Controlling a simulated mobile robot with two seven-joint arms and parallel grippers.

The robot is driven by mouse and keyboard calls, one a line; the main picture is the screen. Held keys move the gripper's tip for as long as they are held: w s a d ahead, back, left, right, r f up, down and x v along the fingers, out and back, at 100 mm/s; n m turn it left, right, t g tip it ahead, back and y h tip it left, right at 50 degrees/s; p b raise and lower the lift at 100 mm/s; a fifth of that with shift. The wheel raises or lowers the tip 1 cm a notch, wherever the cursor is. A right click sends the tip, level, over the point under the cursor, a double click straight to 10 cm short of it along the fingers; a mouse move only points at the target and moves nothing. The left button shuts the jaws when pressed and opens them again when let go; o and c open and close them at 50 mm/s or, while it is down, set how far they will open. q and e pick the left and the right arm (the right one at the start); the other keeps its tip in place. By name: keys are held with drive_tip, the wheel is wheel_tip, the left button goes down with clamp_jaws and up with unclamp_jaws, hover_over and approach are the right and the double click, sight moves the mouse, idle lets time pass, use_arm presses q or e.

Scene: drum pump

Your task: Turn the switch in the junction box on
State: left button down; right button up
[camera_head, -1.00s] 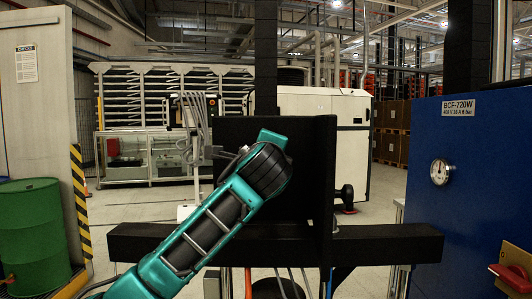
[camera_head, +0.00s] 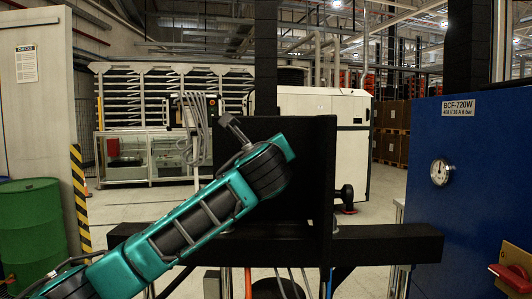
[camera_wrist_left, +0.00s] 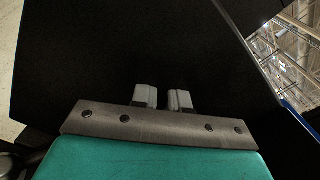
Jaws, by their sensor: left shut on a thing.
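A black upright panel (camera_head: 312,140) with a side wall stands ahead in the head view and is likely the junction box. My teal left arm crosses in front of it from the lower left. The left fingertips are not clear in the head view. In the left wrist view, the two pale fingers of my left gripper (camera_wrist_left: 163,98) are close together with a narrow gap, pointing at a dark, plain surface (camera_wrist_left: 150,45). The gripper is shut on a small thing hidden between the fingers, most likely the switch. The switch itself does not show. My right gripper is out of view.
A black horizontal beam (camera_head: 385,244) runs below the panel. A blue cabinet (camera_head: 475,185) with a round gauge (camera_head: 440,172) stands at the right. A green drum (camera_head: 32,225) stands at the far left. Open floor lies between the drum and the panel.

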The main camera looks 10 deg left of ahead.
use_arm(q)
drive_tip(key=shift+m, duration=0.3)
drive_tip(key=m, duration=0.3)
drive_tip(key=shift+m, duration=0.4)
drive_tip(key=shift+f+m, duration=0.1)
drive_tip(key=shift+m, duration=1)
drive_tip(key=c, duration=1)
unclamp_jaws()
drive_tip(key=s, duration=0.3)
drive_tip(key=s+d, duration=0.1)
drive_tip(key=s, duration=0.5)
drive_tip(key=shift+d, duration=0.4)
